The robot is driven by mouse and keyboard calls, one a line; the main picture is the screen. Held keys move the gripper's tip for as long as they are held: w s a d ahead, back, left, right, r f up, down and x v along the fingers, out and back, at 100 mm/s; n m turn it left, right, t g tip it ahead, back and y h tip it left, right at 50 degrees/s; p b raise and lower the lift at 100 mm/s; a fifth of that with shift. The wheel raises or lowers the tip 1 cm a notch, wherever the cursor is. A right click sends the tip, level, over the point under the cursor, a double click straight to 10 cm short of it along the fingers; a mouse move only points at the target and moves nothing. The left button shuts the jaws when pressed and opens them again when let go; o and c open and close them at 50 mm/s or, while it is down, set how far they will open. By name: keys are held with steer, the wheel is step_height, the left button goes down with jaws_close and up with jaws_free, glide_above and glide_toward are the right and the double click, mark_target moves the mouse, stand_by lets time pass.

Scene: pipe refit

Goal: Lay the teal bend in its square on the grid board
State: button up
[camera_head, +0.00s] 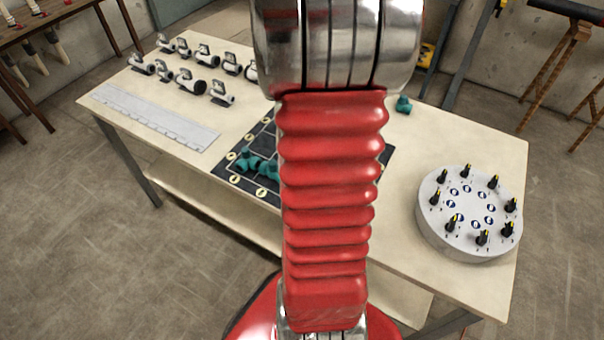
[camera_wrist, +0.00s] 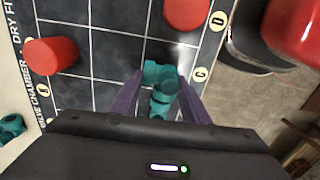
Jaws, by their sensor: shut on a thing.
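My gripper (camera_wrist: 161,80) is shut on a teal bend (camera_wrist: 161,94), which sits between its purple fingers in the wrist view. The bend is over the dark grid board (camera_wrist: 105,55), near the edge marked C. I cannot tell if it touches the board. In the head view my red arm hides the gripper and much of the board (camera_head: 232,172). Two teal pieces (camera_head: 258,168) show at the board's left part there.
Two red round pieces (camera_wrist: 50,56) (camera_wrist: 186,12) show over the board. Another teal piece (camera_head: 404,104) lies on the table behind. White fittings (camera_head: 205,54) and a grey strip (camera_head: 150,118) are at left.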

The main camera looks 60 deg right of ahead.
steer(key=shift+f, duration=0.75)
steer(key=shift+f, duration=0.1)
steer(key=o, duration=1.1)
step_height(320, 180, up, 12)
steer(key=shift+r, duration=0.15)
